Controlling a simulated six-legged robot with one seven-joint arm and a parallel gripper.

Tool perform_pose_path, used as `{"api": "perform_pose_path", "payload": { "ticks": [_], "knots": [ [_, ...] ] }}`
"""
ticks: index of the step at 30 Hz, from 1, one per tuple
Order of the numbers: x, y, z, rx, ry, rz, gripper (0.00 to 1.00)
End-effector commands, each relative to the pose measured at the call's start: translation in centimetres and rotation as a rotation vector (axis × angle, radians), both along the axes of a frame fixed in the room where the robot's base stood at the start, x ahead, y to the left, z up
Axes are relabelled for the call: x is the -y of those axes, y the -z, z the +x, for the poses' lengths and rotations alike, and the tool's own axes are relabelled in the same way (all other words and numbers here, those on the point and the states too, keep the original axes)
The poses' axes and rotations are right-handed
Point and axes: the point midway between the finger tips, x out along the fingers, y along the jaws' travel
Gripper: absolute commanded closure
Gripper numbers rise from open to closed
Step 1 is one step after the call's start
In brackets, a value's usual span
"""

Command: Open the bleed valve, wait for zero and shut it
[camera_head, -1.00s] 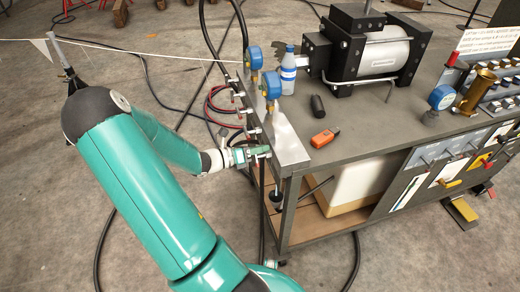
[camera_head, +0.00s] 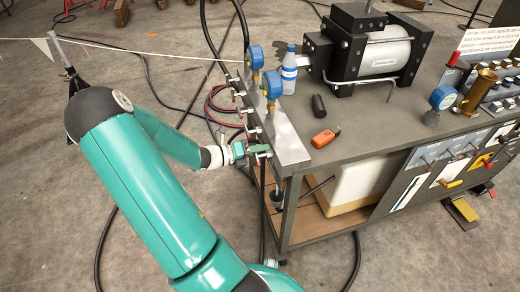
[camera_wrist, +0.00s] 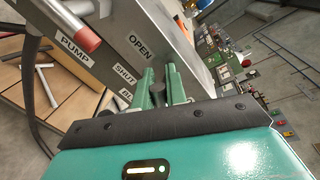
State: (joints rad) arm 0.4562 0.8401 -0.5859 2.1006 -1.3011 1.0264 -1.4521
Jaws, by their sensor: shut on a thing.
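My gripper (camera_wrist: 160,88) is at the panel at the left end of the bench; it also shows in the head view (camera_head: 260,152). Its two green fingers are closed on the bleed valve handle, which they mostly hide; a small dark part (camera_wrist: 157,92) shows between them. The panel (camera_wrist: 122,50) carries the words OPEN and SHUT near the fingers, and a partly covered label starting BL. Two blue gauges, one (camera_head: 271,85) nearer and one (camera_head: 254,57) farther, stand on the panel in the head view. Their readings are too small to tell.
A red-tipped handle (camera_wrist: 78,33) is beside the PUMP label. An orange device (camera_head: 325,137), a dark cylinder (camera_head: 318,105) and a bottle (camera_head: 288,70) stand or lie on the bench (camera_head: 370,135). Hoses (camera_head: 222,100) run to the panel's left side. Floor to the left is mostly open.

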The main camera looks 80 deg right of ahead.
Motion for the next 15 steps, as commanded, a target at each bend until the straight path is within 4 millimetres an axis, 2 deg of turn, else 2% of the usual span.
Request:
{"api": "perform_pose_path", "payload": {
  "ticks": [3,4,5,15],
  "knots": [
    [-0.03,0.01,0.12,0.000,-0.002,0.000,1.00],
    [-0.03,0.01,0.12,0.000,-0.002,0.000,0.81],
    [-0.02,0.01,0.11,0.000,-0.002,0.000,0.78],
    [-0.16,-0.04,0.31,0.001,-0.002,-0.001,0.78]
  ]
}}
